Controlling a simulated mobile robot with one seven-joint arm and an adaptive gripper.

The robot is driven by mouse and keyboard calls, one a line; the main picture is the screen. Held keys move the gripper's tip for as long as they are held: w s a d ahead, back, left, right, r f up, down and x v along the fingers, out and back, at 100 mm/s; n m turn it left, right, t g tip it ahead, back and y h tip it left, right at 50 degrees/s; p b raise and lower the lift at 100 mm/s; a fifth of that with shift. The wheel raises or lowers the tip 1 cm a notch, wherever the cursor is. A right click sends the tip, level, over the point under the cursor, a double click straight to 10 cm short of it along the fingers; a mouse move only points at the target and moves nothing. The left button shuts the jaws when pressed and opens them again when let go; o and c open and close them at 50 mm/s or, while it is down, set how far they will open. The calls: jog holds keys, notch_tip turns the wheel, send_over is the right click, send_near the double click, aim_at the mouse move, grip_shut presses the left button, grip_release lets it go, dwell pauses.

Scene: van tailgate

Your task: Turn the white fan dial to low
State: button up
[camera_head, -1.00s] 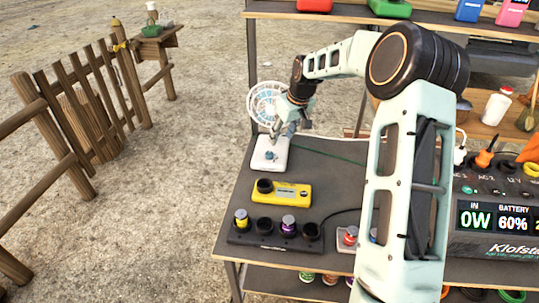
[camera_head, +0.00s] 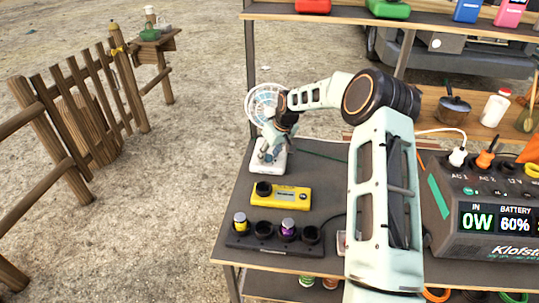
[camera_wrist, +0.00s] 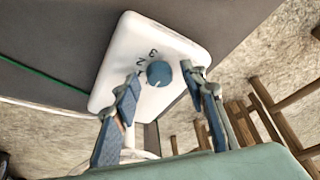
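The white fan (camera_head: 268,104) stands at the far left corner of the table, its round grille partly hidden by my arm. Its white base (camera_head: 281,164) also shows in the wrist view (camera_wrist: 118,72), with a blue dial (camera_wrist: 159,73) and the printed numbers 2 and 3 beside it. A white pointer line shows on the dial's lower part. My gripper (camera_wrist: 168,88) is open, with one finger on each side of the dial and a gap to it. In the head view my gripper (camera_head: 268,152) is low over the base and covers the dial.
A yellow device (camera_head: 281,195) lies just in front of the fan base. A dark charger (camera_head: 262,243) with coloured cells stands at the front edge. A power station (camera_head: 490,220) is at the right. A green cable runs behind.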

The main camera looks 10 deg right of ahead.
jog(key=shift+c, duration=0.4)
grip_shut()
jog(key=shift+f+m+b, duration=0.1)
jog(key=shift+m+b, duration=0.2)
jog(key=shift+a+m+h+b, duration=0.15)
jog(key=shift+m+h+b, duration=0.25)
jog(key=shift+m+b, duration=0.4)
jog(key=shift+a+m+t+h+b, duration=0.1)
jog(key=shift+m+t+h+b, duration=0.2)
jog(key=shift+m+h+b, duration=0.65)
jog(key=shift+a+m+h+b, duration=0.1)
jog(key=shift+m+h+b, duration=0.3)
jog(key=shift+m, duration=1.75)
